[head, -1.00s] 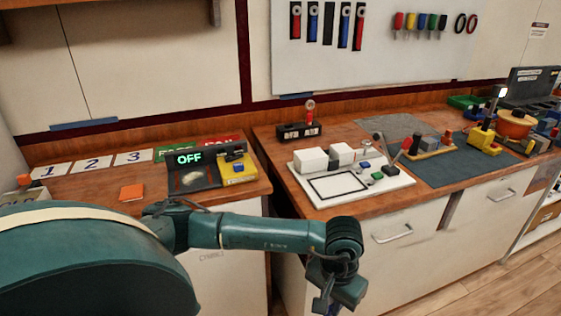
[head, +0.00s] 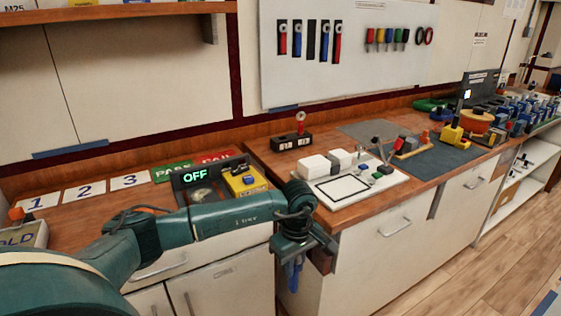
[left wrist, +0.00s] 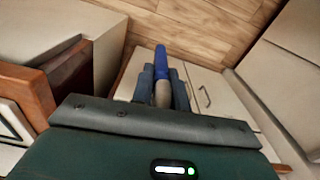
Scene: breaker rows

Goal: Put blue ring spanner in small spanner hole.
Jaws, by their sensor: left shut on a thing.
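The blue ring spanner (left wrist: 161,62) is held between the fingers of my left gripper (left wrist: 163,90) in the left wrist view. In the head view my left gripper (head: 296,255) is in front of the counter's front corner, and the blue spanner (head: 294,277) hangs below it. A black block with pale labels (head: 291,142) stands at the back of the counter. A red-handled ring tool (head: 301,122) stands upright in it. The block's other holes are too small to make out. The gripper is well apart from the block, nearer to me and lower. My right gripper is not in view.
A white board with blocks (head: 350,180) lies on the counter near its front edge. A wall panel (head: 358,70) holds several tools. A yellow box (head: 243,180) and an OFF display (head: 195,176) stand on the left counter.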

